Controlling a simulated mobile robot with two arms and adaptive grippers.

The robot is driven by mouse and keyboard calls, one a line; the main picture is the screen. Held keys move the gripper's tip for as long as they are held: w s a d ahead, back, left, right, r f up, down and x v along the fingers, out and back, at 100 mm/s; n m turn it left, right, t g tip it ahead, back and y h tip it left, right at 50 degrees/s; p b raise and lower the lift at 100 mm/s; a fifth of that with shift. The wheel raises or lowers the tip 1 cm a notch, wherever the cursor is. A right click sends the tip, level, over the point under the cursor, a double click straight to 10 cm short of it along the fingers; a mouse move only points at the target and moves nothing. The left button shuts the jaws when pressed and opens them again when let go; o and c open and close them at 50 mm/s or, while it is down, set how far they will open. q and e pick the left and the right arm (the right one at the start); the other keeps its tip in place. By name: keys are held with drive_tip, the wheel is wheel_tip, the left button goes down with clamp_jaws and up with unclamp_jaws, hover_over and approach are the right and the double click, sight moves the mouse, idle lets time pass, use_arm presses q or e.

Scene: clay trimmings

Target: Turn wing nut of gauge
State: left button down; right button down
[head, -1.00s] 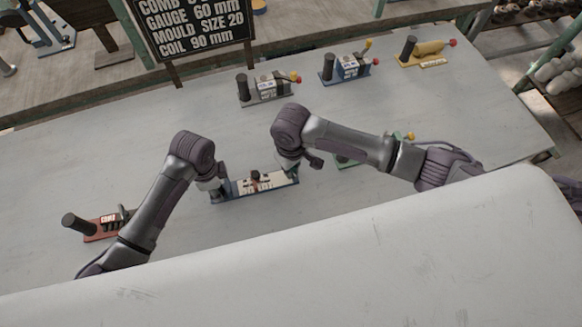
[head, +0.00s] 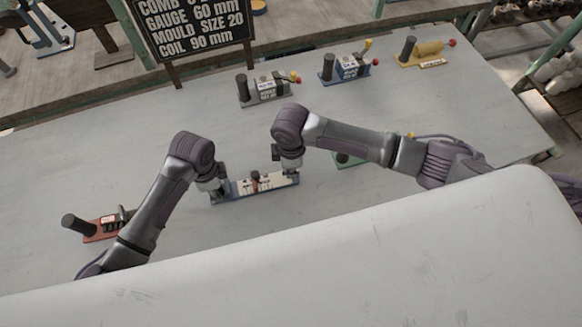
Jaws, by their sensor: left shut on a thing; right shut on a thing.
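The gauge (head: 268,186) is a long blue base with a pale marked scale, lying on the grey table. A small dark reddish-brown part (head: 255,181) stands at the middle of its scale; it is too small to tell whether this is the wing nut. My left gripper (head: 217,196) is shut at the gauge's left end, on a part that its own body mostly hides. My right gripper (head: 291,174) is shut at the gauge's right end, and what it grips is hidden beneath it.
A red tool (head: 100,228) with a black handle lies at left. Grey (head: 265,92), blue (head: 346,70) and yellow (head: 425,55) tools stand at the back. A green tool (head: 347,160) is partly hidden behind my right arm. A black sign (head: 190,25) stands behind.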

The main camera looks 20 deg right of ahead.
drive_tip(key=n, duration=0.4)
drive_tip(key=shift+n, duration=0.3)
drive_tip(key=n, duration=0.4)
drive_tip(key=shift+w, duration=0.1)
drive_tip(key=shift+n, duration=0.4)
drive_tip(key=c, duration=1.3)
unclamp_jaws()
drive_tip(key=shift+o, duration=0.2)
wheel_tip(320, 180, up, 12)
